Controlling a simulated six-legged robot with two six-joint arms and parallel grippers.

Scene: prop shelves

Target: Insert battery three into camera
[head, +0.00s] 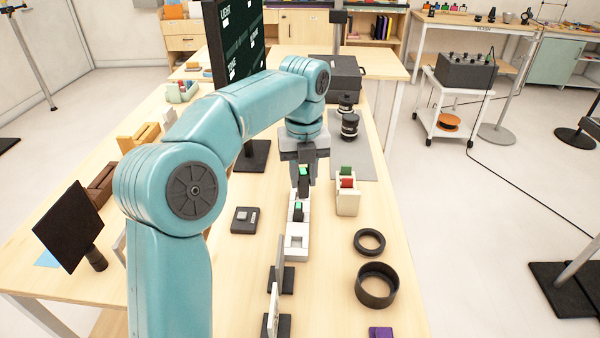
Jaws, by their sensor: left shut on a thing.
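My left gripper (304,171) is above a long white tray (297,250) on the table. It is shut on a dark battery (304,186) with a green patch. A second dark battery with a green top (298,211) stands in the tray just below, and the nearer slot of the tray looks empty. I cannot tell whether the held battery is clear of the tray. Black lens-like cylinders (349,128) stand on a grey mat (370,160) behind; I cannot make out a camera body for certain. My right gripper is not in view.
A cream holder (347,201) with green and red pieces stands right of the tray. Two black rings (376,284) lie nearer on the right. A small black block (245,219) lies left of the tray. A dark monitor (232,40) rises behind my arm.

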